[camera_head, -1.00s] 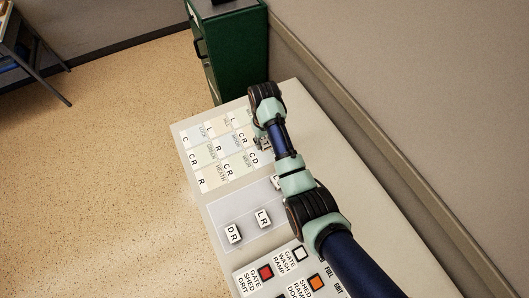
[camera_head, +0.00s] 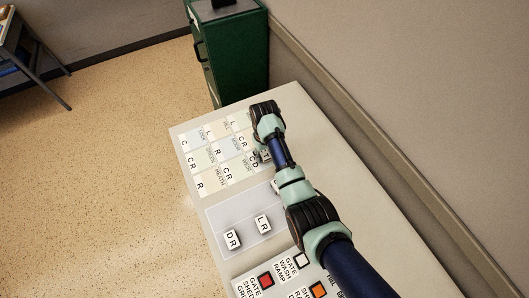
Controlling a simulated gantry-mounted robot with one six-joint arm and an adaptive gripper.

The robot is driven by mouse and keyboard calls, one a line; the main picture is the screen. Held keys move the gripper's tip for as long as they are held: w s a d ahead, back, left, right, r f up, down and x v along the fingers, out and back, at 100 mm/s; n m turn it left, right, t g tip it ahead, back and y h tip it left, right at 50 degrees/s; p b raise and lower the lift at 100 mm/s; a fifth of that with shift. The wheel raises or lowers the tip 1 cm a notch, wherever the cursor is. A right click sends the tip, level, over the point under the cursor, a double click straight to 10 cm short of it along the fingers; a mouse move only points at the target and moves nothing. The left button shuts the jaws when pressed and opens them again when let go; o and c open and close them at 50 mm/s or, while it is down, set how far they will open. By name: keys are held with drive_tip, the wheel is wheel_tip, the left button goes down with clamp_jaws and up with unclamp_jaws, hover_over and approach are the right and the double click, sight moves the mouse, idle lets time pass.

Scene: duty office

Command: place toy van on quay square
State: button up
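The board of pale tinted squares (camera_head: 197,160) lies at the far end of the pale bench top. Some printed names can be read, such as Heath, but I cannot read a quay label; part of the board's right side is behind my arm. I cannot pick out a toy van. My gripper (camera_head: 263,156) is over the right edge of the board, mostly hidden under my wrist. A small pale piece marked with a T shows beside it. I cannot tell whether the fingers are open or hold it.
White lettered blocks, DR (camera_head: 232,240) and LR (camera_head: 263,224), stand on a pale grey tray (camera_head: 240,212). Another block is partly hidden by my arm. A green cabinet (camera_head: 235,60) stands beyond the bench, with a wall at right.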

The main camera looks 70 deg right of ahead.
drive_tip(key=shift+o, duration=0.8)
wheel_tip(320, 180, up, 12)
drive_tip(key=p, duration=0.3)
drive_tip(key=shift+r+p, duration=0.2)
drive_tip(key=shift+p, duration=0.15)
drive_tip(key=w+a+r+n+t+h, duration=0.1)
drive_tip(key=w+a+r+n+t, duration=0.2)
drive_tip(key=a, duration=0.6)
drive_tip(key=w+a+r+t+h, duration=0.1)
drive_tip(key=w+a+r+t, duration=0.1)
drive_tip(key=w+a, duration=0.5)
drive_tip(key=w+a+r+n+t, duration=0.2)
drive_tip(key=w+a+r, duration=0.1)
drive_tip(key=a, duration=0.7)
drive_tip(key=s+a+r+n+t+y, duration=0.1)
drive_tip(key=s+a+r+t, duration=0.1)
drive_tip(key=a+r, duration=0.3)
drive_tip(key=s+a+r+n+t+y, duration=0.1)
drive_tip(key=a+r, duration=0.4)
drive_tip(key=a, duration=0.5)
drive_tip(key=s+n+t, duration=0.1)
drive_tip(key=s+t, duration=0.1)
drive_tip(key=shift+s+a+t, duration=0.25)
drive_tip(key=shift+a+t, duration=0.1)
drive_tip(key=shift+t, duration=0.05)
